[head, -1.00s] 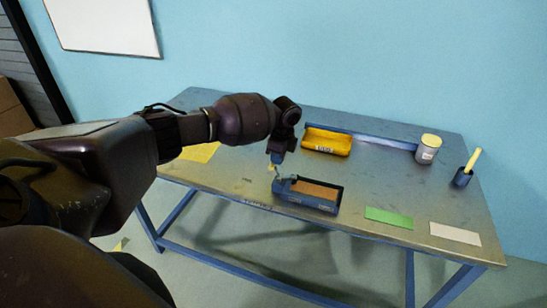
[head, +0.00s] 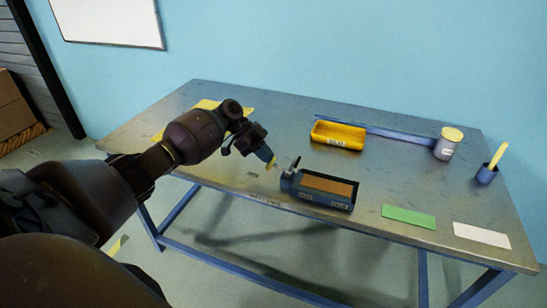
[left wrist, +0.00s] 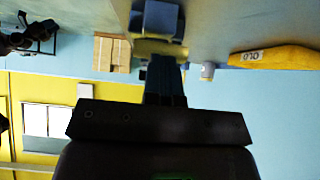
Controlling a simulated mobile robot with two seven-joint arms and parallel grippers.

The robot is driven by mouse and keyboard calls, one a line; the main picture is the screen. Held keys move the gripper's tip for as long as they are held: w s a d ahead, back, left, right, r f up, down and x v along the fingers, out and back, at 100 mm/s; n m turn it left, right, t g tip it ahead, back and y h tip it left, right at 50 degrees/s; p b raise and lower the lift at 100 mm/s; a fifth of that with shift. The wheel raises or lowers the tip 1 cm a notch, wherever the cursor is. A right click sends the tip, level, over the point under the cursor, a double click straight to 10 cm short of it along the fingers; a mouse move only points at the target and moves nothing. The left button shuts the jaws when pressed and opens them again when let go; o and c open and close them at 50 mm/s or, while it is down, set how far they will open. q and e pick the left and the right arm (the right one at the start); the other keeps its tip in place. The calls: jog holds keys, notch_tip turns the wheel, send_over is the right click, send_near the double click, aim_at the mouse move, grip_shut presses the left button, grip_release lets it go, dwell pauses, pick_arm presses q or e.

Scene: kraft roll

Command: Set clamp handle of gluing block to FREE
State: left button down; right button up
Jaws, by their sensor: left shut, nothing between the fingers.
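The gluing block (head: 325,185) is a blue box with a brown top, near the front edge of the table. Its small grey clamp handle (head: 295,163) stands up at the block's left end; which setting it is at cannot be read. My left gripper (head: 271,164) is shut and empty, just left of the handle, with a small gap seen between them in the head view. The gripper fingers (left wrist: 163,55) also show in the left wrist view, where a blue thing lies just past the tips. My right gripper is not in view.
On the table (head: 215,170) stand a yellow bin (head: 338,135) behind the block, a grey can (head: 447,146) with a yellow lid, and a blue cup (head: 486,174) at the right. A green sheet (head: 409,216) and a white sheet (head: 482,235) lie flat at front right.

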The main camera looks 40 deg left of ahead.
pick_arm(q)
jog(key=shift+s+a+f+h+b, duration=0.1)
jog(key=shift+a+f+h+b, duration=0.05)
jog(key=shift+f+h+b, duration=0.45)
jog(key=shift+a+f+h+b, duration=0.1)
jog(key=shift+f+h+b, duration=0.4)
jog(key=shift+f, duration=0.1)
jog(key=shift+f+b, duration=0.15)
jog(key=shift+b, duration=0.3)
jog(key=shift+a, duration=0.1)
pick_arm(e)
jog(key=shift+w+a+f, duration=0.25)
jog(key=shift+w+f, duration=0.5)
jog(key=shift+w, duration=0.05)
pick_arm(q)
jog(key=shift+a, duration=0.1)
jog(key=shift+t, duration=0.3)
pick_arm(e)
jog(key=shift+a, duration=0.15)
pick_arm(q)
jog(key=shift+r, duration=0.2)
